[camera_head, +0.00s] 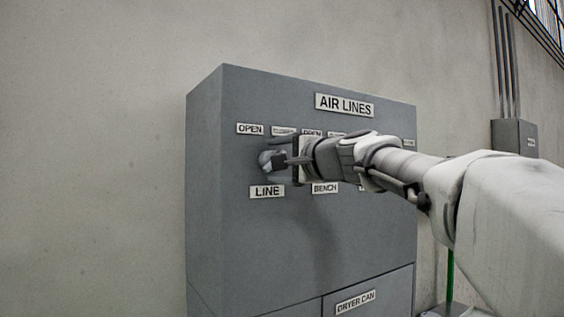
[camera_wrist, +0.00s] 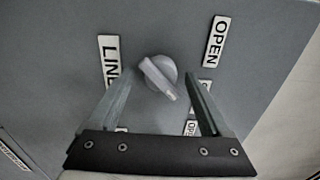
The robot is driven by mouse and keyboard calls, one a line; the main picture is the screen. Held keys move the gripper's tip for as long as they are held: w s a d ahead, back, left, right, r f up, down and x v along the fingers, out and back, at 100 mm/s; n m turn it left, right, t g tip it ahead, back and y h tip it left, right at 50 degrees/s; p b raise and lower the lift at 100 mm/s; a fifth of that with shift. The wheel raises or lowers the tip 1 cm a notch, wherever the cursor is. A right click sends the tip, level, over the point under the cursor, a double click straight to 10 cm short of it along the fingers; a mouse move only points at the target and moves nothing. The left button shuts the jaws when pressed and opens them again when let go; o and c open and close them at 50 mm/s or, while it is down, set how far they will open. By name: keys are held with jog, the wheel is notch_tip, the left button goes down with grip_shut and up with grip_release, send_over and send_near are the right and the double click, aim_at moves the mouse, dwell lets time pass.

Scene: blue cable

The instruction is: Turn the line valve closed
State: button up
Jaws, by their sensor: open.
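The line valve (camera_head: 265,159) is a pale grey round knob with a bar handle, on the grey panel above the LINE label (camera_head: 267,192). In the wrist view the valve (camera_wrist: 158,72) has its bar pointing down and to the right, away from the OPEN label (camera_wrist: 217,41). My gripper (camera_head: 283,160) is at the valve from the right. In the wrist view my gripper (camera_wrist: 159,77) is open, with one finger on each side of the knob. A gap shows on both sides there. The head view partly hides the bar behind the fingers.
The grey AIR LINES cabinet (camera_head: 270,250) stands against a plain wall. A BENCH label (camera_head: 325,188) is right of LINE, and my arm covers the panel there. The second label (camera_head: 284,131) above the valve is hard to read. Free wall lies left.

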jog(key=b+v, duration=0.4)
jog(key=v, duration=1.3)
jog(key=shift+s+d, duration=0.1)
jog(key=shift+d, duration=0.05)
jog(key=s+f+n+g+h, duration=0.2)
jog(key=s+f+n+g, duration=0.15)
jog(key=f, duration=0.85)
jog(key=s+f+n+g+h, duration=0.2)
jog(key=s+f+h, duration=0.15)
jog(key=f, duration=0.85)
jog(key=s+d+f+n+g+h, duration=0.2)
jog(key=s+f, duration=0.4)
jog(key=f, duration=0.3)
jog(key=s+d+f+n+g+h, duration=0.2)
jog(key=s+d+f+n, duration=0.2)
jog(key=f, duration=0.6)
jog(key=shift+s+d+f, duration=0.2)
jog(key=shift+s+d, duration=0.1)
jog(key=shift+s, duration=0.7)
jog(key=shift+r+h, duration=0.1)
jog(key=shift+h, duration=0.15)
jog(key=shift+c, duration=0.2)
